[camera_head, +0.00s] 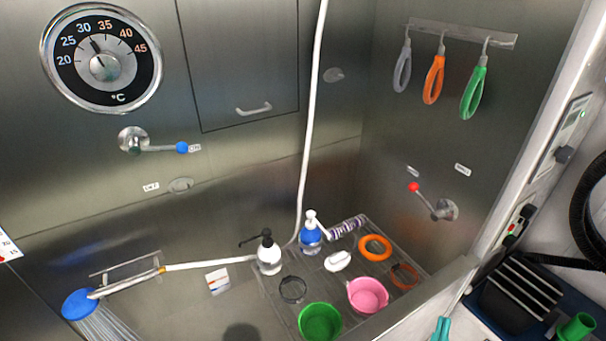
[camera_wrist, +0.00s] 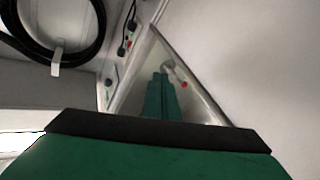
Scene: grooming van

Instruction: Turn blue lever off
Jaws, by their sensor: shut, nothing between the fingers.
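The blue lever (camera_head: 158,148) is on the left steel wall below the dial. Its metal arm points level to the right from a round base, and its blue knob (camera_head: 182,147) is beside a small label that seems to read ON. A second label (camera_head: 151,187), seemingly OFF, is below the lever. My gripper (camera_head: 443,328) shows as teal fingertips at the bottom edge, far to the right of the blue lever and apart from it. In the wrist view its teal fingers (camera_wrist: 160,82) are together and empty. The blue lever is not visible in the wrist view.
A red-knobbed lever (camera_head: 434,204) is on the right wall; its red knob shows in the wrist view (camera_wrist: 184,84). Water streams from the blue shower head (camera_head: 80,303). A rack (camera_head: 410,262) holds bottles, bowls and rings. A white hose (camera_head: 312,110) hangs mid-tub. The tub's edge (camera_head: 440,290) is near my gripper.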

